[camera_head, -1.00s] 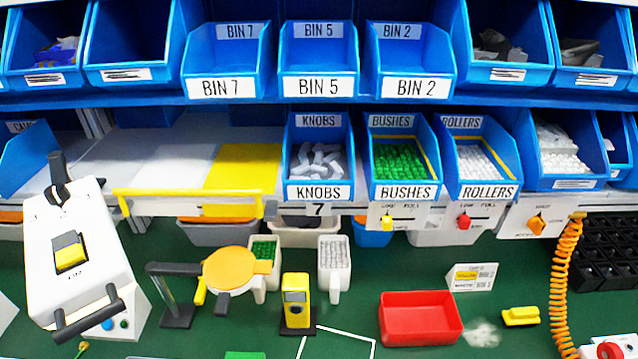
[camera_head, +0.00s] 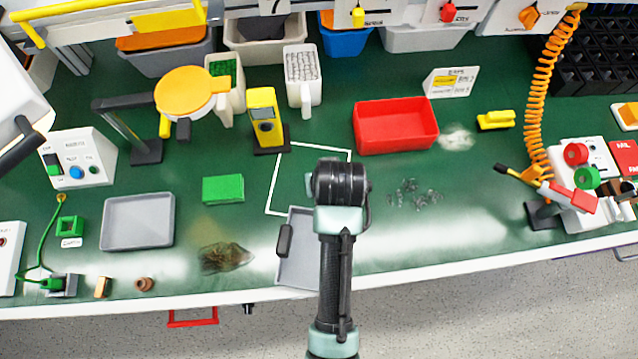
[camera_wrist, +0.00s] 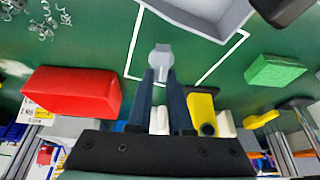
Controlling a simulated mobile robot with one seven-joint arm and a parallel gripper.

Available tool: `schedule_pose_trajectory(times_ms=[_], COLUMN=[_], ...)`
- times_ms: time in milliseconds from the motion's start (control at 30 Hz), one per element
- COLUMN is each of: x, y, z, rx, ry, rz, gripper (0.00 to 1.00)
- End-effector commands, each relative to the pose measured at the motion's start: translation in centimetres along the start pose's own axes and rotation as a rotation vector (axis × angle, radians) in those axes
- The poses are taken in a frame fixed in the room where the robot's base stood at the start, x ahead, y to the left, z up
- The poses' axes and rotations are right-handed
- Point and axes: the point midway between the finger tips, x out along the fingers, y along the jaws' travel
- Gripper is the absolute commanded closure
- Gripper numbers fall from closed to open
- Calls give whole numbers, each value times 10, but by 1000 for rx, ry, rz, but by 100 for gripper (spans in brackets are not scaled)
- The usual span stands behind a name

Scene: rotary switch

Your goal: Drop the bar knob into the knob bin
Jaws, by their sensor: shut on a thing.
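The bar knob (camera_wrist: 161,57), a small light grey piece with a rounded head, is between the fingertips of my gripper (camera_wrist: 161,74) in the wrist view. The dark fingers are shut on it, over the green bench and the white outlined square. In the head view my arm reaches up from the bottom edge, and its dark wrist hides the gripper and the knob. The knob bin is out of the head view now; I cannot make it out in the wrist view.
A red tray (camera_head: 395,127) stands right of my arm, with loose metal bits (camera_head: 415,194) nearby. A green block (camera_head: 223,189), a grey tray (camera_head: 138,222) and a yellow device (camera_head: 264,120) are left. White cups (camera_head: 302,80) and an orange disc (camera_head: 187,92) stand behind.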

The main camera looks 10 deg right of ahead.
Motion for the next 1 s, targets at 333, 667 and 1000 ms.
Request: schedule_pose_trajectory(times_ms=[333, 667, 1000], x=[40, 51, 54], y=[0, 0, 0], z=[18, 22, 23], rx=[0, 0, 0], ry=[-3, 2, 1], rz=[0, 1, 1], gripper=[100, 100, 55])
